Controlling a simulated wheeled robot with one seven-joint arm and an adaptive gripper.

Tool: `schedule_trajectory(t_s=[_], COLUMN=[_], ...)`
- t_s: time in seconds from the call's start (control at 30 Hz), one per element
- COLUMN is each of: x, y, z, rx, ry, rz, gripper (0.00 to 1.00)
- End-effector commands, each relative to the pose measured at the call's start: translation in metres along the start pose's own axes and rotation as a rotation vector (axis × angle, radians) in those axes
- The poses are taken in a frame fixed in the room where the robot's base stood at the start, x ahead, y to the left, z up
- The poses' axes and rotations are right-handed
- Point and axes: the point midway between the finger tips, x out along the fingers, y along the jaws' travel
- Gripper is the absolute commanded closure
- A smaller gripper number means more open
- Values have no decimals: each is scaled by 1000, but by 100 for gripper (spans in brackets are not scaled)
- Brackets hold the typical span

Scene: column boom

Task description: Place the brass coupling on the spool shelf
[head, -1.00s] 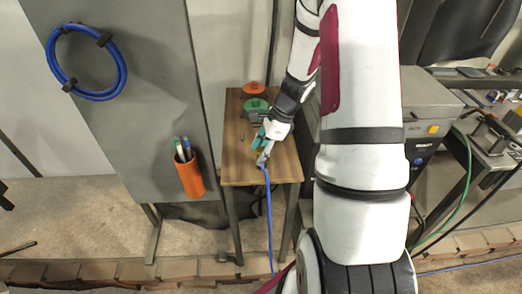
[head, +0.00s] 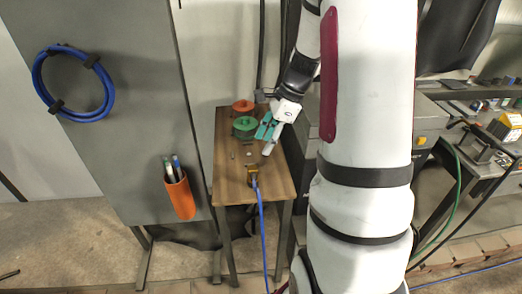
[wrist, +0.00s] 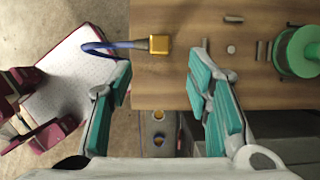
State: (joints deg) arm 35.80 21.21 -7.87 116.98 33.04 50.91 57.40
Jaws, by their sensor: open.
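The brass coupling (head: 252,176) is a small gold block on the end of a blue hose. It rests near the front edge of the wooden-topped spool shelf (head: 232,192), and the hose hangs over that edge. In the wrist view the coupling (wrist: 158,44) lies on the wood, beyond and between my fingertips. My gripper (head: 267,139) is open and empty above the right side of the shelf. In the wrist view its teal-padded fingers (wrist: 158,82) stand wide apart, clear of the coupling.
A green spool (head: 245,127) and an orange spool (head: 243,106) stand at the back of the shelf. Small metal pieces lie mid-top. A grey panel with a blue hose coil (head: 74,82) and an orange pen holder (head: 180,196) stands left.

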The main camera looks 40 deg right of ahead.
Motion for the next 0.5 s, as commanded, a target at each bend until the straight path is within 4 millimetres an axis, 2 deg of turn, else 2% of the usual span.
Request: schedule_trajectory(t_s=[0.13, 0.27, 0.4, 0.5], x=[-11, -28, -54, -69], y=[4, 22, 61, 92], z=[9, 42, 87, 114], rx=[-49, -243, -589, -845], ry=[6, 30, 80, 121], rz=[-3, -11, -21, -27], gripper=[54, 54, 54, 54])
